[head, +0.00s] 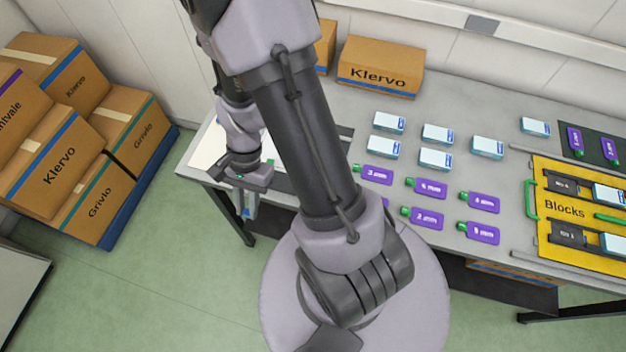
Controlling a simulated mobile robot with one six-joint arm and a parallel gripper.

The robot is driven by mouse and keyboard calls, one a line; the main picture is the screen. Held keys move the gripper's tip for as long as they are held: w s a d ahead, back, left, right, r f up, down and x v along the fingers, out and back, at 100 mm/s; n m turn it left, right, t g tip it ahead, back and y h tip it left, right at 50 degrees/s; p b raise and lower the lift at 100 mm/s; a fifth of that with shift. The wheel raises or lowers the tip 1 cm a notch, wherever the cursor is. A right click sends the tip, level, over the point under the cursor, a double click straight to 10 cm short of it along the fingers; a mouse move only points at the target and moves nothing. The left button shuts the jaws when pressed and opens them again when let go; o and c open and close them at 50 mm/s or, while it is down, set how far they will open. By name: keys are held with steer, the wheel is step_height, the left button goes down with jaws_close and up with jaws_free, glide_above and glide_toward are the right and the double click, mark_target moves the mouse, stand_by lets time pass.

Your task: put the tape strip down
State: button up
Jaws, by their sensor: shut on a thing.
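My gripper (249,207) points down at the left front edge of the grey table (310,98). It is shut on a small bluish piece between its fingers, which I take to be the tape strip. The fingers hide most of this piece, so its shape and ends are unclear. The gripper appears in front of the table edge, with the floor behind its fingertips. A white sheet or board (207,148) lies on the table's left end, partly hidden by my arm.
A yellow "Blocks" tray (565,188) is at the right. Klervo cartons (381,68) stand at the back. Stacked cartons (48,165) fill the left floor.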

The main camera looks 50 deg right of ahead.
steer(key=shift+s+d+f, duration=0.1)
steer(key=shift+d, duration=0.25)
steer(key=d, duration=0.4)
steer(key=s+d+f+b, duration=0.1)
steer(key=d, duration=0.4)
steer(key=s+d, duration=0.1)
steer(key=d, duration=0.4)
steer(key=shift+d+f, duration=0.25)
steer(key=shift+d+f+b, duration=0.15)
steer(key=shift+f+b, duration=0.8)
steer(key=shift+f, duration=0.8)
steer(key=shift+f, duration=0.2)
steer(key=o, duration=0.8)
steer(key=shift+o, duration=0.2)
steer(key=shift+r, duration=0.1)
steer(key=p+v, duration=0.4)
steer(key=v, duration=0.8)
steer(key=shift+r, duration=0.25)
